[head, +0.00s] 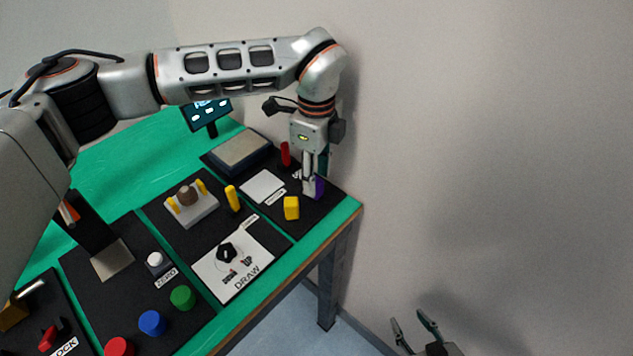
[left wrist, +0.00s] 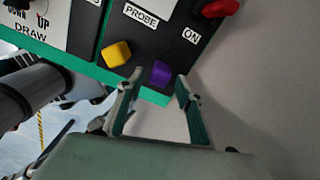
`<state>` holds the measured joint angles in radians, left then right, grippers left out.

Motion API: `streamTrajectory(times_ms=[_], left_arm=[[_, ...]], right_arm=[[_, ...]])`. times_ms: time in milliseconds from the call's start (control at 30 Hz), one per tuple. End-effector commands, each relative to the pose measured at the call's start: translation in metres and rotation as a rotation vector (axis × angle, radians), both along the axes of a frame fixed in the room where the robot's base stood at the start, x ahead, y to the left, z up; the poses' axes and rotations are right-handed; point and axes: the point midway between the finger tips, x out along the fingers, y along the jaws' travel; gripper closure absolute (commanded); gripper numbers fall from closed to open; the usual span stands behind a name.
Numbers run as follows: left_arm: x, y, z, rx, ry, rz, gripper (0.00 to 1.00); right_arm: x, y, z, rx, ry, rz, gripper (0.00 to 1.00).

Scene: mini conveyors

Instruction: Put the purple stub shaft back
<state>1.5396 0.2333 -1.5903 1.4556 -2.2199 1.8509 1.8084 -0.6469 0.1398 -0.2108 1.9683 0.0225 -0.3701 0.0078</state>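The purple stub shaft (head: 320,187) is at the front right corner of the black panel, partly hidden behind my left gripper's fingers. It also shows in the left wrist view (left wrist: 161,73), close to the green table edge, as a short purple piece. My left gripper (head: 308,190) points down beside it. In the left wrist view its fingers (left wrist: 158,84) are spread, with the purple piece in line with the gap near the tips. I cannot tell whether they touch it. My right gripper (head: 416,328) is open and empty, low beyond the table edge.
A yellow block (head: 291,208) sits just left of the purple piece. A red post (head: 285,154) stands behind, near a white pad (head: 262,187) and a grey box (head: 241,152). The green table (head: 125,162) ends near the wall on the right.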

Motion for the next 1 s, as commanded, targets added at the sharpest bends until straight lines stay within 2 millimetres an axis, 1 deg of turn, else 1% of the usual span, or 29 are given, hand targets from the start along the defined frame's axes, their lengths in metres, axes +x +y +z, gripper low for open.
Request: streamTrajectory(times_ms=[33,200,300,400,500,600,1000], left_arm=[[0.001,0.000,0.013,-0.001,-0.005,0.000,0.64],[0.001,0.000,0.049,-0.001,-0.004,-0.001,0.64],[0.001,0.000,0.066,-0.001,-0.003,0.000,0.64],[0.001,0.000,0.080,0.000,-0.003,0.001,0.64],[0.000,0.000,0.088,-0.001,-0.002,0.000,0.64],[0.000,0.000,0.092,0.000,0.000,0.000,0.64],[0.000,0.000,0.093,0.000,0.000,-0.001,0.64]], right_arm=[[0.000,0.000,0.001,0.001,-0.001,0.000,0.60],[0.000,0.000,0.001,0.001,-0.001,0.000,0.60],[0.000,0.000,0.001,0.001,-0.001,0.000,0.60],[0.000,0.000,0.000,0.002,0.000,0.000,0.60],[0.000,0.000,0.000,0.002,0.001,0.000,0.60],[0.000,0.000,0.000,0.002,0.002,0.000,0.60],[-0.001,0.001,-0.001,0.002,0.003,0.000,0.60]])
